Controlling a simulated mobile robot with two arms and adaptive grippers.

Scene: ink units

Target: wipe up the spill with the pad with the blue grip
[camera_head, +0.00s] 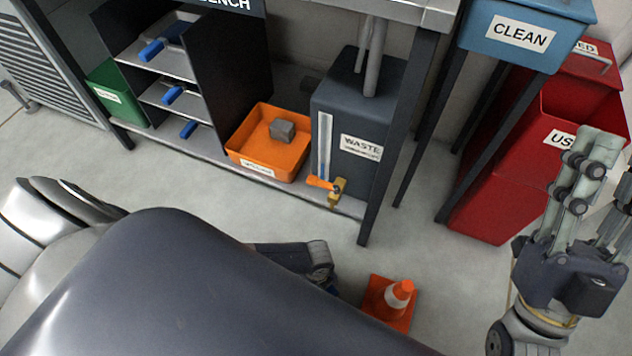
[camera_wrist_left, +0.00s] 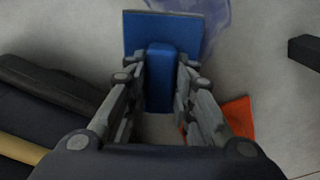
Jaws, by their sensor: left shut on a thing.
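The pad (camera_wrist_left: 190,30) is a flat blue plate with an upright blue grip (camera_wrist_left: 160,80), in the middle of the left wrist view. My left gripper (camera_wrist_left: 160,65) is shut on the grip, with one finger on each side. The spill (camera_wrist_left: 214,12) is a translucent bluish-violet patch on the pale floor, at the pad's far edge and cut off by the picture's top. I cannot tell whether the pad touches it. In the head view my own body hides the pad and the spill. My right gripper (camera_head: 600,185) is raised at the right, empty, fingers apart.
An orange-and-white cone (camera_head: 398,296) stands on the floor near my left arm; its orange base also shows in the wrist view (camera_wrist_left: 238,115). Behind are a shelf bench with blue-handled tools (camera_head: 165,45), an orange tray (camera_head: 262,156), a waste tank (camera_head: 358,110), a blue clean bin (camera_head: 480,32) and a red used bin (camera_head: 490,210).

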